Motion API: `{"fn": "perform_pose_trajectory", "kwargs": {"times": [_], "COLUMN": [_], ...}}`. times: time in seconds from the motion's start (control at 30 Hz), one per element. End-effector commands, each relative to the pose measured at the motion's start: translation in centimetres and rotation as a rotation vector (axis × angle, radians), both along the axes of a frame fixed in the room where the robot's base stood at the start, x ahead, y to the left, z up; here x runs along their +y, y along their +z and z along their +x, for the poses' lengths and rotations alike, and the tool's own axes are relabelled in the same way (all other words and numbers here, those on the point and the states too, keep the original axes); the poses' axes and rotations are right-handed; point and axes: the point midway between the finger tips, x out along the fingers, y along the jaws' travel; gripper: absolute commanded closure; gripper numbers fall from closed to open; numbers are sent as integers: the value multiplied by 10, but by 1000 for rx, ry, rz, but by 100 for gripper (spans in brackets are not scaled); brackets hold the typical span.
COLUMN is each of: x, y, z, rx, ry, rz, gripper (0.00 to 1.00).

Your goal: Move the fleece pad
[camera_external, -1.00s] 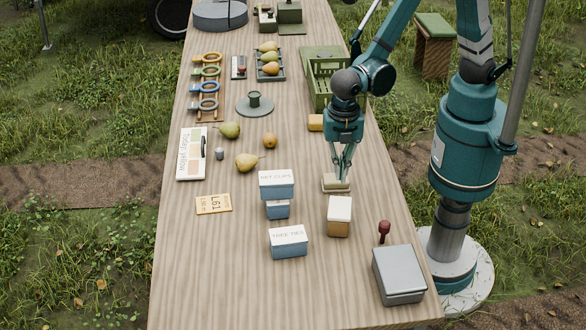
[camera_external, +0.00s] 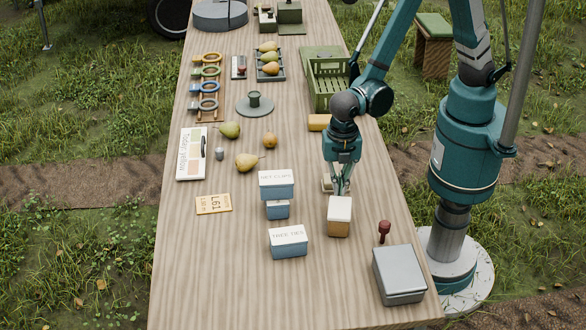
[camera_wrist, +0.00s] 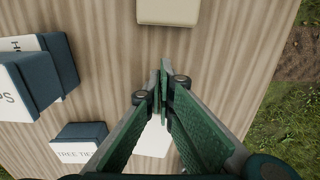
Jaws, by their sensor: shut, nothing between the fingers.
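The fleece pad, as far as I can tell, is the cream flat block (camera_external: 327,184) on the table, partly hidden behind my fingers in the external view. It also shows at the top edge of the wrist view (camera_wrist: 168,11). My gripper (camera_external: 340,193) is shut and empty, pointing down, between the pad and a white-lidded tan box (camera_external: 339,216). In the wrist view, my closed fingers (camera_wrist: 160,90) are clear of the pad, with the white lid (camera_wrist: 153,140) showing beneath them.
Blue boxes labelled KEY CLIPS (camera_external: 277,185) and TREE TIES (camera_external: 288,241) stand left of my gripper. A grey metal box (camera_external: 399,274) and a dark red-knobbed tool (camera_external: 384,231) are at the front right. A yellow block (camera_external: 319,122) and green crate (camera_external: 329,82) are behind. The front left of the table is clear.

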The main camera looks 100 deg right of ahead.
Motion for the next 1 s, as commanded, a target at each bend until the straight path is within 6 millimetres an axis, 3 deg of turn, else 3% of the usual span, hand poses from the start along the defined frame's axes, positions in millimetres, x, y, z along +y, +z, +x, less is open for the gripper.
{"fn": "perform_pose_trajectory", "kwargs": {"times": [0.27,0.6,1.0], "x": [0,-33,-40], "y": [-31,-30,-30], "z": [0,0,0], "rx": [0,0,0], "ry": [0,-1,0], "rz": [0,0,0], "gripper": [100,100,100]}}
